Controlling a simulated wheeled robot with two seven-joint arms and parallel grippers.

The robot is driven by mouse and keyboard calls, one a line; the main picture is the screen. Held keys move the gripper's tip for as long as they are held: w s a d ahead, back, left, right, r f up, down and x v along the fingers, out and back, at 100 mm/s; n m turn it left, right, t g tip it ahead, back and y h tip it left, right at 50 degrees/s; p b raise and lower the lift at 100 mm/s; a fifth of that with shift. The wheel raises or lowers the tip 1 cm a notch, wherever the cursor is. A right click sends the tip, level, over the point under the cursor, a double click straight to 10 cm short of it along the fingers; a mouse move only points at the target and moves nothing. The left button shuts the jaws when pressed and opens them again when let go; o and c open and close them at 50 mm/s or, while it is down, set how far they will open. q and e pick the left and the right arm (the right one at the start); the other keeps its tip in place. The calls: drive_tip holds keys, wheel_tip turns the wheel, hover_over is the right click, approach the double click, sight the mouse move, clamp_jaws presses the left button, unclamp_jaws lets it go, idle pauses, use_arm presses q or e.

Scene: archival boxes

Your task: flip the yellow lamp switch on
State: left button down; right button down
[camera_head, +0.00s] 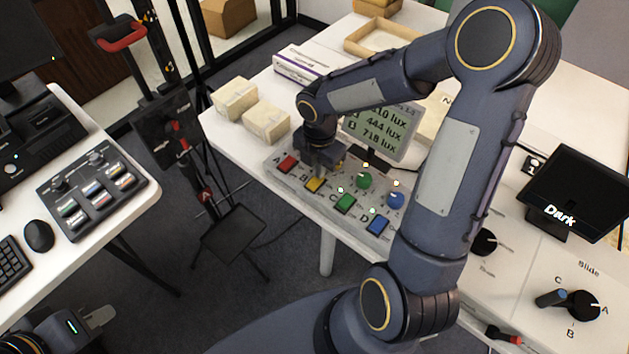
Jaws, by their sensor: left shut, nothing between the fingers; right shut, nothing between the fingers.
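The yellow switch (315,185), by the letter B, sits on a grey control panel (290,184) on the white table. A red switch (287,164) is to its left, and a green switch (344,203) and a blue switch (378,224) are to its right. My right gripper (323,172) is shut and empty, pointing down at the upper edge of the yellow switch. I cannot tell whether it touches the switch, and it hides part of the panel behind. My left gripper (105,316) is shut and empty at the lower left, far from the panel.
A display (384,130) with lux readings stands behind the panel, partly hidden by my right arm. Round green (364,181) and blue (396,200) knobs sit on the panel. Cardboard boxes (267,123) stand behind left. A black "Dark" screen (577,190) is at right.

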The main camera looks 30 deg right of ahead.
drive_tip(key=shift+f+b, duration=0.35)
drive_tip(key=shift+f, duration=0.2)
drive_tip(key=shift+r, duration=0.1)
wheel_tip(320, 180, up, 7)
drive_tip(key=p, duration=0.6)
drive_tip(key=shift+p, duration=0.35)
idle(0.4)
